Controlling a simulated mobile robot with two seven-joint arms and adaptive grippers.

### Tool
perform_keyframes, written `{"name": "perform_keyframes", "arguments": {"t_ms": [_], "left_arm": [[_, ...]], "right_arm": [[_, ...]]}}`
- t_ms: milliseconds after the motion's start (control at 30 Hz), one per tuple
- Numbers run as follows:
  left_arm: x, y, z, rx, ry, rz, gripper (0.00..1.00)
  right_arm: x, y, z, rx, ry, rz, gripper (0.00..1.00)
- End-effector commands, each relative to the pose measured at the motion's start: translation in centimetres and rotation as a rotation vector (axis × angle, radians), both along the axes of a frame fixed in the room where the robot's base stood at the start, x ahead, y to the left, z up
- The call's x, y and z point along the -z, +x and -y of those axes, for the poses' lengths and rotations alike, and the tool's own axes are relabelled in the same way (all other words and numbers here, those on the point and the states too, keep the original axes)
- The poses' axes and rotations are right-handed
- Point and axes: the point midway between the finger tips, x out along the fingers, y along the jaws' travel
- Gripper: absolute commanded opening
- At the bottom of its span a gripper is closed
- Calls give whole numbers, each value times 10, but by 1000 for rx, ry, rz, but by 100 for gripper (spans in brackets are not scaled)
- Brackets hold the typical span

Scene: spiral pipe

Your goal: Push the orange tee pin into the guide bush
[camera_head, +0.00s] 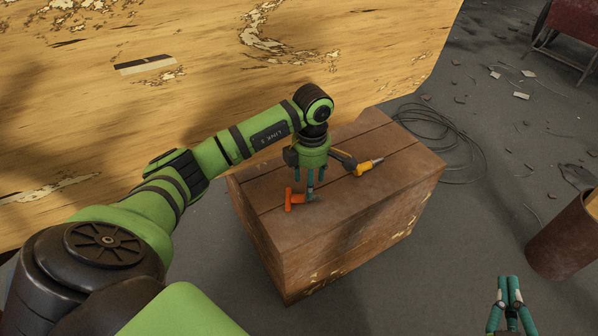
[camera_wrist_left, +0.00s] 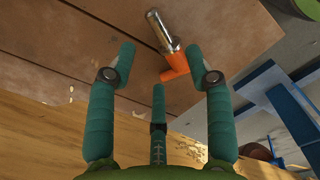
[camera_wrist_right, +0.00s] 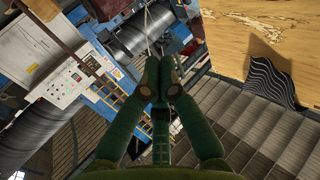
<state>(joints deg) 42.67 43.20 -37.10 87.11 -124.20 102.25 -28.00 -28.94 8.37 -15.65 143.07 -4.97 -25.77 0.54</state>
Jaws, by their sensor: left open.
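The orange tee pin (camera_head: 289,201) lies on top of a wooden crate in the head view. In the left wrist view its orange tee end (camera_wrist_left: 176,73) and metal shaft (camera_wrist_left: 159,30) lie on the boards. My left gripper (camera_head: 310,187) points down over the crate, close beside the pin. In the left wrist view its teal fingers (camera_wrist_left: 168,62) are spread, with the pin near the fingertips and not gripped. My right gripper (camera_head: 509,284) is far off at the lower right, its fingertips (camera_wrist_right: 158,72) together with nothing visible between them. I cannot make out the guide bush.
The wooden crate (camera_head: 350,235) also carries a yellow-handled tool (camera_head: 368,167) right of the left gripper. A large pale, peeling surface (camera_head: 200,120) rises behind. A cable coil (camera_head: 440,130) and a rusty drum (camera_head: 560,240) are at the right. A control panel (camera_wrist_right: 75,75) shows in the right wrist view.

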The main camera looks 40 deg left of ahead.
Motion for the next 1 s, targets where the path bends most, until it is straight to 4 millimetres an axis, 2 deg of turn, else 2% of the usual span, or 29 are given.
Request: {"name": "perform_keyframes", "arguments": {"t_ms": [133,233,500,700,933,967,1000], "left_arm": [[11,0,3,1,-3,-1,52],[21,-1,4,1,-3,-1,52],[45,-1,6,0,-5,0,52],[51,-1,6,0,-3,1,52],[51,-1,6,1,-4,2,52],[51,-1,6,1,-3,1,40],[51,-1,6,1,-4,2,24]], "right_arm": [[-17,-1,-5,-15,22,92,0],[-37,-4,-11,-34,50,195,0],[-87,-23,-22,-80,124,458,0],[-102,-32,-24,-94,148,540,0],[-103,-32,-24,-95,149,544,0],[-103,-32,-24,-95,149,544,0],[-103,-32,-24,-95,148,543,0]]}}
